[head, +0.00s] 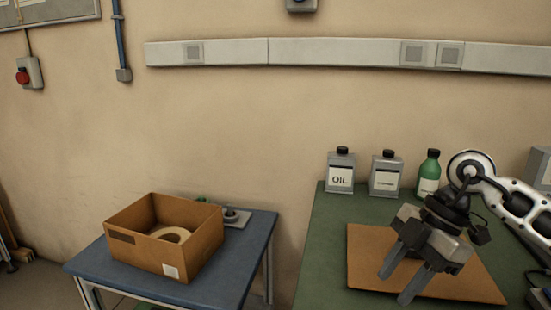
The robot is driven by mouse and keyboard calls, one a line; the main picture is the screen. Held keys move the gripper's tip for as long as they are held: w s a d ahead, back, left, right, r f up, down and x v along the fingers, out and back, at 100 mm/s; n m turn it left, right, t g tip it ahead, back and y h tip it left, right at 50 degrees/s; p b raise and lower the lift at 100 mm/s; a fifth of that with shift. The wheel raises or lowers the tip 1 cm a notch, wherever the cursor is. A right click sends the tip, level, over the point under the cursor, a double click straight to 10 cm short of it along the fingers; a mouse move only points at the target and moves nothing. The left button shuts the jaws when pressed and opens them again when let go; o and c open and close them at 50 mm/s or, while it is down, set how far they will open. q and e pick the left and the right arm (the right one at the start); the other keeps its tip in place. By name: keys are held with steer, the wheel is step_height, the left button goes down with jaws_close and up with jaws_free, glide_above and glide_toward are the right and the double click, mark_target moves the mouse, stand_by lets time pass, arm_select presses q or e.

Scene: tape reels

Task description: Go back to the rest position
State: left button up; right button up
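My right gripper (396,285) is above the brown board (365,245) on the green bench at the right, its fingers pointing down and to the left. The two fingers are apart, with nothing seen between them. My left gripper is not in view. A pale tape reel (184,234) lies inside an open cardboard box (193,257) at the left. The front wall of the box hides part of the inside.
The box stands on a blue table (232,283), with a small grey and green item (236,217) behind it. Two grey oil-type cans (341,172) (385,174) and a green bottle (429,172) stand along the back of the green bench (322,262). A gap separates the tables.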

steer(key=s+a+r+n+t+y, duration=0.1)
steer(key=s+a+y, duration=0.2)
steer(key=a+y, duration=0.5)
steer(key=s+a+r+n+y, duration=0.1)
steer(key=s+a+n+y, duration=0.15)
steer(key=a+y, duration=0.65)
steer(key=w+d+f+m+t+h+p, duration=0.1)
steer(key=d+f+m+t+h, duration=0.3)
steer(key=m+t+h, duration=0.45)
steer(key=w+d+f+m+t+h, duration=0.1)
steer(key=d+f+m+t+h, duration=0.1)
steer(key=f+m+t+h, duration=0.6)
steer(key=s+d+f+m+g+h, duration=0.1)
steer(key=s+d+f+m+g, duration=0.1)
steer(key=s+f, duration=0.3)
steer(key=s+d+f+m+g+h, duration=0.1)
steer(key=s+d+f+m+g, duration=0.1)
steer(key=s+f, duration=0.4)
step_height(320, 180, down, 2)
steer(key=shift+d+m+g, duration=0.3)
steer(key=shift+m+g, duration=0.6)
steer(key=shift+g, duration=0.05)
